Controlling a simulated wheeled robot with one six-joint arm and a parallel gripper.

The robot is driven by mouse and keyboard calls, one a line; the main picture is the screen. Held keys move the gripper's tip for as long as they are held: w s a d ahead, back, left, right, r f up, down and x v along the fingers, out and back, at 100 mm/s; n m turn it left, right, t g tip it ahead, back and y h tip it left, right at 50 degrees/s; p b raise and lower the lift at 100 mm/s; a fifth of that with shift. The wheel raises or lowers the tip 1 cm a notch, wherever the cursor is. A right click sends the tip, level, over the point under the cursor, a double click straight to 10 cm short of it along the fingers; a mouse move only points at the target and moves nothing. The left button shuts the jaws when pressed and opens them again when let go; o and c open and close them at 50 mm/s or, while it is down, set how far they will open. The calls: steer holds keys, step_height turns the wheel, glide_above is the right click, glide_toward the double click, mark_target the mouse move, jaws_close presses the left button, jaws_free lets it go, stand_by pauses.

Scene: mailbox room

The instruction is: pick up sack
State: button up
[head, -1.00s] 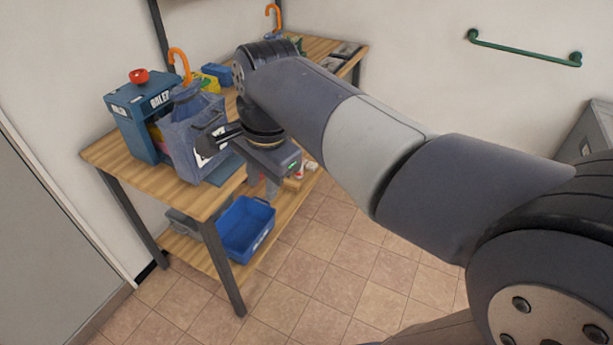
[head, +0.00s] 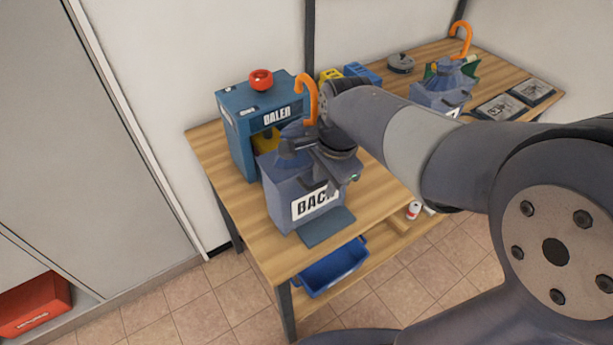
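A blue-grey sack with a white label reading "BACK" (head: 283,193) stands on the wooden table, in front of the blue baler (head: 240,137). Its gathered neck is partly hidden by my gripper (head: 300,152). My gripper reaches in from the right at the height of the sack's neck and overlaps its top right side. I cannot tell whether the fingers touch or close on it. A second, similar sack (head: 434,95) stands farther back on the table, partly behind my arm.
A dark flat plate (head: 326,226) lies by the sack's front. A blue bin (head: 335,268) sits on the lower shelf. A red box (head: 35,303) is at lower left.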

steer(key=shift+f, duration=0.45)
jaws_close()
steer(key=shift+r, duration=0.1)
stand_by(1.0)
